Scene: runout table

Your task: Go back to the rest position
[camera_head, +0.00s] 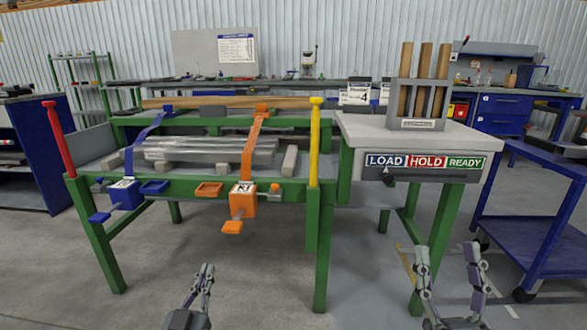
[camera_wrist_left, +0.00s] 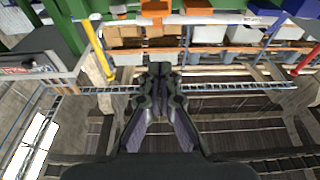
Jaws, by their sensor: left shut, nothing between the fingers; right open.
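My left gripper (camera_head: 205,272) is low in the head view, in front of the green-framed table and apart from it. Its fingers are together with nothing between them, as the left wrist view (camera_wrist_left: 160,75) also shows. My right gripper (camera_head: 448,255) is at the lower right, below the sign board, with its two fingers spread and empty. Both grippers point up in the head view and touch nothing that I can see.
The green table (camera_head: 275,188) carries metal bars (camera_head: 200,150) under a blue strap (camera_head: 148,128) and an orange strap (camera_head: 253,140). A red post (camera_head: 60,138) and yellow post (camera_head: 314,145) flank it. A blue cart (camera_head: 540,205) stands right. Floor in front is clear.

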